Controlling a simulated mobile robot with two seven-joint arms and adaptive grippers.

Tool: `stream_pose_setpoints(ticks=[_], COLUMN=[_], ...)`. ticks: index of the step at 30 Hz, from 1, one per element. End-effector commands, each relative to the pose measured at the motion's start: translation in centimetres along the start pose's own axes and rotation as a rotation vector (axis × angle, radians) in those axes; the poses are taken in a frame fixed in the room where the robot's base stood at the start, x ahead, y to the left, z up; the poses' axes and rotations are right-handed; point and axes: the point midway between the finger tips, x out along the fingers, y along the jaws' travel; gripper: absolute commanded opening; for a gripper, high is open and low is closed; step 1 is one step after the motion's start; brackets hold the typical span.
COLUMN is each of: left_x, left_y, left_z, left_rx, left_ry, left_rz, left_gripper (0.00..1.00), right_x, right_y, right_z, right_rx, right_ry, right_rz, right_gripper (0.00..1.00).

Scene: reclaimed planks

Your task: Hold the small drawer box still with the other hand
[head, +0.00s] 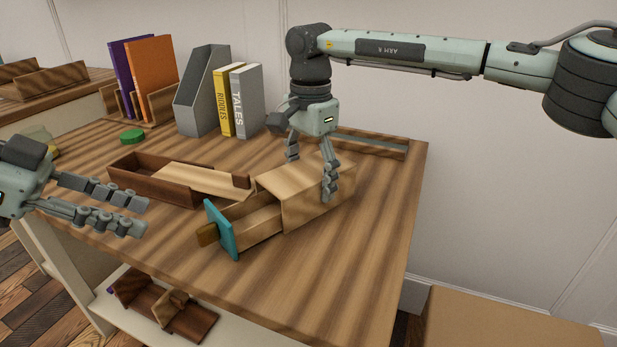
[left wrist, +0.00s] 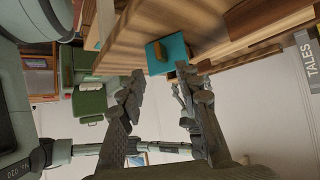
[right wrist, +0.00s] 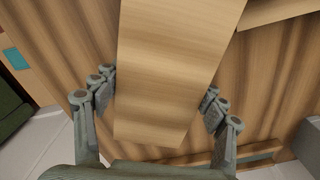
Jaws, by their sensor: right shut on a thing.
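The small drawer box (head: 290,180) is a pale wooden case on the plank table. Its drawer (head: 250,222) is partly pulled out toward the front left, with a teal front (head: 220,228) and a brown knob (head: 207,235). My right gripper (head: 310,177) comes down from above and is shut on the drawer box, one finger on each side. In the right wrist view the box top (right wrist: 170,60) lies between the fingers. My left gripper (head: 143,217) is open and empty, left of the knob and apart from it. The teal front (left wrist: 178,46) also shows in the left wrist view.
A dark-walled open wooden tray (head: 150,180) lies behind and left of the drawer box. Grey, yellow and other upright books (head: 245,100) and a grey file holder (head: 203,90) stand at the back. A green disc (head: 132,136) lies near them. The table's right front is clear.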

Motion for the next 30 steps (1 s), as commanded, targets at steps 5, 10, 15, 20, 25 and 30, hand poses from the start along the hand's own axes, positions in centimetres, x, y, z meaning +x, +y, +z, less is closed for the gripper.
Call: stream_pose_setpoints(ticks=[5, 10, 15, 20, 25, 30], left_x=[0.0, -0.4, -1.7, -3.2, -4.5, -4.5], left_y=[0.0, 0.1, 0.4, 0.1, -0.4, -0.5], left_z=[0.0, -0.4, -0.9, -0.7, -0.2, 0.3], left_rx=[0.0, 0.091, 0.417, 0.747, 0.967, 1.039], left_ry=[0.0, 0.0, -0.024, -0.074, -0.121, -0.141], left_rz=[0.0, 0.028, 0.127, 0.23, 0.31, 0.345], left_gripper=[0.1, 0.0, 0.0, 0.0, 0.0, 0.0], right_x=[0.0, 0.0, 0.0, 0.0, 0.0, 0.0], right_y=[0.0, 0.0, 0.0, 0.0, 0.0, 0.0], right_z=[0.0, 0.0, 0.0, 0.0, 0.0, 0.0], right_rx=[0.0, 0.0, -0.001, -0.001, -0.001, -0.001], right_ry=[0.0, 0.0, 0.0, 0.0, 0.0, 0.0], right_rz=[0.001, 0.001, 0.001, 0.001, 0.001, 0.001], right_gripper=[0.32, 0.32, 0.32, 0.32, 0.32, 0.32])
